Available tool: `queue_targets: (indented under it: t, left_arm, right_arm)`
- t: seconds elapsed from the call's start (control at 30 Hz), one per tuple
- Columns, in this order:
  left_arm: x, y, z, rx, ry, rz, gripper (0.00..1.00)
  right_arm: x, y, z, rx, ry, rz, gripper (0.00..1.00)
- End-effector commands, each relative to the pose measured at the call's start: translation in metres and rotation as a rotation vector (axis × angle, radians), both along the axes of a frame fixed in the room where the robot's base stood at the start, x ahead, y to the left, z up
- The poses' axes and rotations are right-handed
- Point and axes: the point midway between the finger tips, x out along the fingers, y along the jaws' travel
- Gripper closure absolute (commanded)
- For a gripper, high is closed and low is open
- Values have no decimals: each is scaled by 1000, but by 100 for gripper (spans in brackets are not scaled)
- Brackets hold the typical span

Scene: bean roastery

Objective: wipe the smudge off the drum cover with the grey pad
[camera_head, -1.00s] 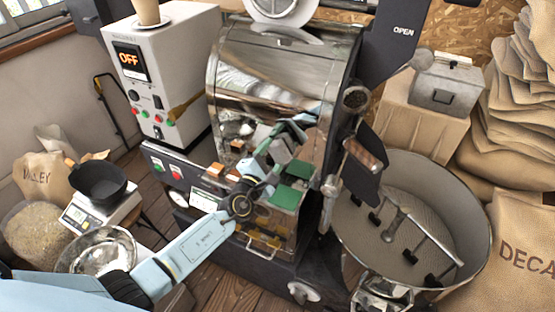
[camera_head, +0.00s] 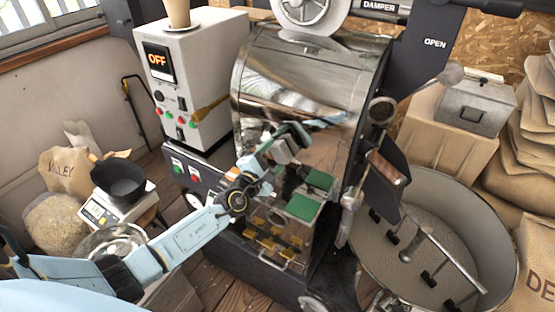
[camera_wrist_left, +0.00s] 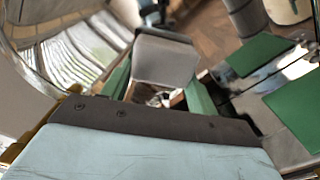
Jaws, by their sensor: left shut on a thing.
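The drum cover (camera_head: 300,75) is the shiny curved metal shell of the roaster in the middle of the head view. My left gripper (camera_head: 286,143) is in front of its lower part, shut on the grey pad (camera_head: 281,153). In the left wrist view the pad (camera_wrist_left: 165,60) sits between the green fingers of the gripper (camera_wrist_left: 161,88). The reflective metal lies close by, but I cannot tell whether the pad touches it. I cannot tell the smudge from the reflections on the cover. My right gripper is not in view.
Green squares (camera_head: 320,180) lie low on the roaster's front, right of my gripper. A white control box (camera_head: 205,85) reading OFF stands left of the drum. The round cooling tray (camera_head: 425,265) and a wooden-handled lever (camera_head: 388,168) are to the right.

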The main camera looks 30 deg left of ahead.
Motion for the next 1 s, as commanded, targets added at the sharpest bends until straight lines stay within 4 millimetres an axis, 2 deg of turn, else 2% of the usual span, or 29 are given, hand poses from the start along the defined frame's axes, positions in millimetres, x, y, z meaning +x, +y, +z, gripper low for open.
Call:
queue_targets:
  t: [0.03, 0.27, 0.57, 1.0]
  left_arm:
    - [2, 8, 3, 3, -9, 7, 62]
    - [2, 28, 1, 4, -7, 5, 62]
    - [2, 38, 1, 3, -4, 3, 62]
    - [2, 69, -1, 1, 0, 0, 62]
  right_arm:
    - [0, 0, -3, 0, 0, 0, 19]
    - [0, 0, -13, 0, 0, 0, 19]
    - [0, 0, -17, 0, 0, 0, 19]
    - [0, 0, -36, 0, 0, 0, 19]
